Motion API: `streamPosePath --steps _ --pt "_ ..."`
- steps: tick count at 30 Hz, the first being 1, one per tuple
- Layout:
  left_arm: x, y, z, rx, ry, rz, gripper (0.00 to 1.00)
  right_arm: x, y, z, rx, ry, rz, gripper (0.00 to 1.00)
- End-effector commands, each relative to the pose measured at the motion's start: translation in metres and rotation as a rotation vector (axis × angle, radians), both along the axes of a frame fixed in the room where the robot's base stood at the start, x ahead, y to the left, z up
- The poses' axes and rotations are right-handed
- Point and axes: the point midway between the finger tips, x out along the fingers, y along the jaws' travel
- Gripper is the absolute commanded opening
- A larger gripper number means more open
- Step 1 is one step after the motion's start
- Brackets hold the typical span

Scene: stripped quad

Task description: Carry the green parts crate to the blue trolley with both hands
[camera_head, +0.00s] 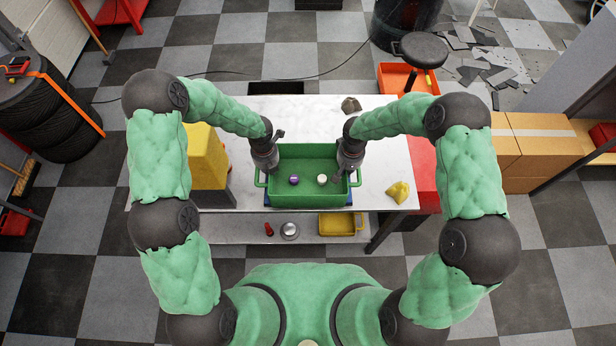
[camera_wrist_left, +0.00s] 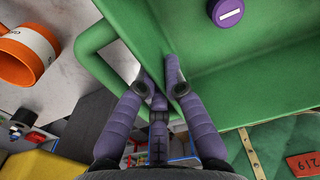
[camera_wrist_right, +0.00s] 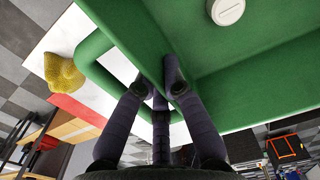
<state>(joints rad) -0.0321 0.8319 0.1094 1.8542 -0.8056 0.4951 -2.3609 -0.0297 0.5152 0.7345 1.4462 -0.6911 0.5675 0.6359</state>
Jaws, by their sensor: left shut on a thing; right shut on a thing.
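The green parts crate (camera_head: 308,200) is in the middle of the head view, over a white worktable (camera_head: 375,150). It looks level. A purple-capped round part (camera_head: 294,180) and a white round part (camera_head: 322,179) are in it. My left gripper (camera_head: 266,170) is shut on the crate's left wall, beside its loop handle (camera_wrist_left: 88,50). My right gripper (camera_head: 348,170) is shut on the right wall, beside the other handle (camera_wrist_right: 90,55). Blue shows under the crate's edges; I cannot tell whether the crate rests on it. I cannot make out the blue trolley.
A yellow machine (camera_head: 206,158) stands left of the crate. A yellow cloth (camera_head: 398,192) lies to the right. A lower shelf holds a yellow bin (camera_head: 341,224). A stool (camera_head: 420,50), an orange crate (camera_head: 394,78) and cardboard boxes (camera_head: 540,145) stand beyond. Tyres (camera_head: 50,115) are at left.

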Motion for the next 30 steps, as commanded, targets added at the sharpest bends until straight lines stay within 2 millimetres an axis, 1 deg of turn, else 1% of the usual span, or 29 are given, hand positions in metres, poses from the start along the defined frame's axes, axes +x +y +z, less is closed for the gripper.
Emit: streamPosePath --steps 5,11,24,30 --pt "0.001 0.0 0.002 0.0 -0.002 0.0 0.0 0.001 0.0 0.002 0.0 -0.002 0.0 0.0" --pt "0.001 0.0 0.009 0.0 -0.002 0.0 0.0 0.001 0.0 0.009 0.0 -0.002 0.0 0.0" --pt "0.001 0.0 0.043 0.0 -0.002 0.0 0.0 0.001 0.0 0.043 0.0 -0.002 0.0 0.0" --pt "0.001 0.0 0.051 0.0 -0.002 0.0 0.0 0.001 0.0 0.051 0.0 -0.001 0.0 0.0"
